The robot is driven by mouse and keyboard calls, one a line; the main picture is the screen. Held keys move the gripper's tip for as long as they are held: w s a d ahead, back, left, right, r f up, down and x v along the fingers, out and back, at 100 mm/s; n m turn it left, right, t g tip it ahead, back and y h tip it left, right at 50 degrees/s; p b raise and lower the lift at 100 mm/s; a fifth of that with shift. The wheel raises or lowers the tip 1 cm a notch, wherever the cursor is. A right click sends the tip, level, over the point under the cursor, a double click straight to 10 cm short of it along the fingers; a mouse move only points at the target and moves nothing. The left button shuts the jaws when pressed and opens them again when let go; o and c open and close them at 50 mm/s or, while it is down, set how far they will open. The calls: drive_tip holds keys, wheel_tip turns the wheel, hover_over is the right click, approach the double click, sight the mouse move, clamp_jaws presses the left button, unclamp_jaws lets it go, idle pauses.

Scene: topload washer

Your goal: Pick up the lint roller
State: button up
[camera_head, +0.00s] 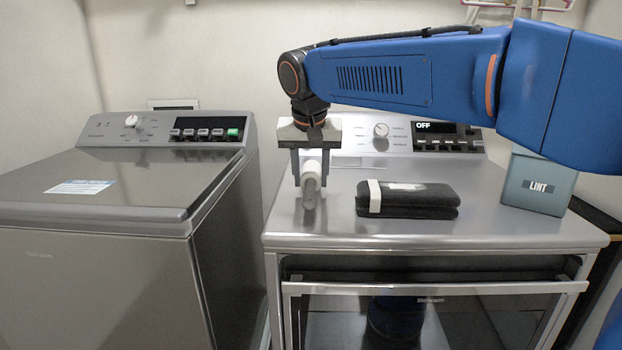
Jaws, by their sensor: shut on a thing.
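The lint roller (310,186) is a small white and pale grey roller at the left of the dryer's metal top (480,225). My gripper (311,180) points down over it from above, with one finger on each side. The gripper is shut on the lint roller. The roller's lower end is close to the dryer top; I cannot tell whether it still touches. Its far side is hidden by the fingers and the gripper body.
A dark folded bundle (420,200) with a white band lies right of the gripper. A grey-green LINT bin (540,184) stands at the right edge. A topload washer (130,185) stands at left, beyond a gap. The dryer's control panel (400,136) rises behind.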

drive_tip(key=shift+r, duration=0.1)
wheel_tip(320, 180, up, 10)
idle(0.4)
